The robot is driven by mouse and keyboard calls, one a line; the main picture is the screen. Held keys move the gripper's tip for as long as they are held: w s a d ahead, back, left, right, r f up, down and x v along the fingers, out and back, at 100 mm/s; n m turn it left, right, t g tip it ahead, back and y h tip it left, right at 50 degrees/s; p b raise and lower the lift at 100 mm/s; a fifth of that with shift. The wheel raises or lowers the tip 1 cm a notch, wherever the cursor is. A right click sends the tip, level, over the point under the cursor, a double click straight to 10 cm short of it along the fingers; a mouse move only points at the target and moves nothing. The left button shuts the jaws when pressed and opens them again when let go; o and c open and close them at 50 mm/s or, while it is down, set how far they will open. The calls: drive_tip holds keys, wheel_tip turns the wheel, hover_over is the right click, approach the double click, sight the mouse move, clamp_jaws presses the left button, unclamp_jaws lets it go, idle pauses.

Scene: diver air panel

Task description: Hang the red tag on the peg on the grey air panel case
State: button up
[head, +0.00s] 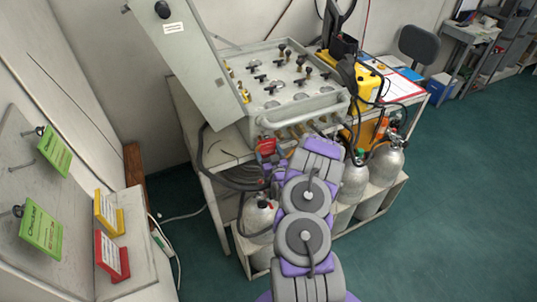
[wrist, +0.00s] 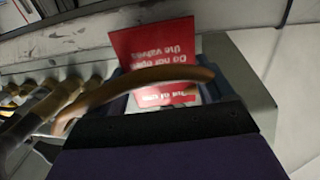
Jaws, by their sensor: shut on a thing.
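The red tag (head: 266,146) is in my gripper (head: 270,162), low at the front left side of the grey air panel case (head: 300,108). In the wrist view the red tag (wrist: 152,42) shows white lettering upside down, between the fingers of my gripper (wrist: 172,86). My gripper is shut on it. A brown curved hose crosses in front of the tag's lower part. The case stands on a table with its lid (head: 190,60) raised. I cannot make out the peg in either view.
Brown hoses (head: 300,130) and a grey handle (head: 305,113) line the case front. Gas cylinders (head: 355,180) stand below. A yellow unit (head: 362,88) is right of the case. Floor at right is clear.

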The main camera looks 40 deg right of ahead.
drive_tip(key=shift+w, duration=0.25)
idle(0.3)
drive_tip(key=shift+w, duration=0.35)
drive_tip(key=shift+f, duration=0.25)
idle(0.8)
drive_tip(key=o, duration=0.9)
drive_tip(key=shift+p+v, duration=1.6)
drive_tip(key=shift+v, duration=7.1)
drive_tip(key=shift+f, duration=0.15)
